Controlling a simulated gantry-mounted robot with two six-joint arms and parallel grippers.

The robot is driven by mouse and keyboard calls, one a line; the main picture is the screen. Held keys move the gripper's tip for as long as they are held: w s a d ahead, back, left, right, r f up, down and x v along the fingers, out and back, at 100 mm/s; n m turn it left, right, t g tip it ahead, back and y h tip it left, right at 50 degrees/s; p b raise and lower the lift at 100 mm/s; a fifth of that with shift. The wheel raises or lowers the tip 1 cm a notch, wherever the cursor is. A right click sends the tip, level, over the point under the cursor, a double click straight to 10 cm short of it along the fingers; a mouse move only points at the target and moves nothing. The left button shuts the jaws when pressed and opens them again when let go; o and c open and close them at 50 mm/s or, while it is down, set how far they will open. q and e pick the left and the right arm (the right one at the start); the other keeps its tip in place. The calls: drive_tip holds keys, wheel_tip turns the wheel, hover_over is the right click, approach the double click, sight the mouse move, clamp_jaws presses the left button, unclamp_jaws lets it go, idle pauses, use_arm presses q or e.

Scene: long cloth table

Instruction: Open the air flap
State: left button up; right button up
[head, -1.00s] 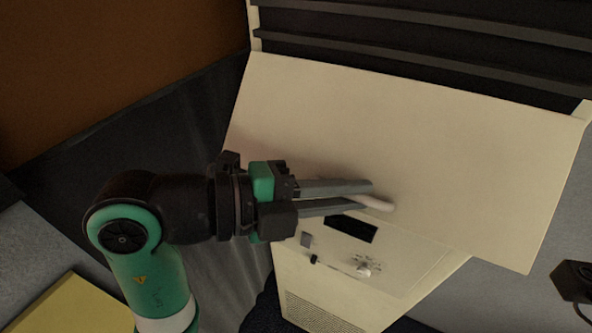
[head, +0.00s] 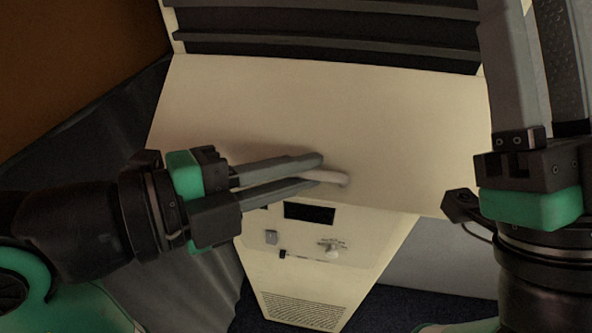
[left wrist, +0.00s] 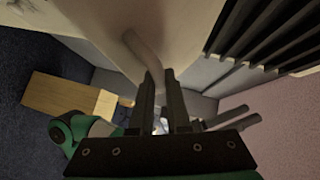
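The air flap (head: 400,125) is a large cream panel on the front of a cream unit, below dark slats. Its lower edge overhangs the control panel. A pale curved handle (head: 334,178) sits on it near the lower edge; it also shows in the left wrist view (left wrist: 140,46). My left gripper (head: 320,172) reaches in from the left with the handle between its fingertips, apparently shut on it; the fingers hide part of the handle. My right gripper (head: 538,60) stands at the right with fingers apart, empty, tips beyond the top edge of the head view.
Below the flap is a control panel with a dark display (head: 310,213) and a knob (head: 331,252), above a perforated grille (head: 300,312). Dark slats (head: 330,40) lie above the flap. A small black fixture with a cable (head: 462,206) is beside my right gripper.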

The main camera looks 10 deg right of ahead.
use_arm(q)
drive_tip(key=o, duration=0.5)
drive_tip(key=shift+w+r, duration=0.2)
drive_tip(key=shift+c, duration=0.2)
drive_tip(key=shift+s+a, duration=0.15)
drive_tip(key=shift+a, duration=0.15)
drive_tip(key=b+v, duration=0.3)
drive_tip(key=v, duration=0.8)
drive_tip(key=shift+d+r, duration=0.1)
drive_tip(key=shift+d, duration=0.05)
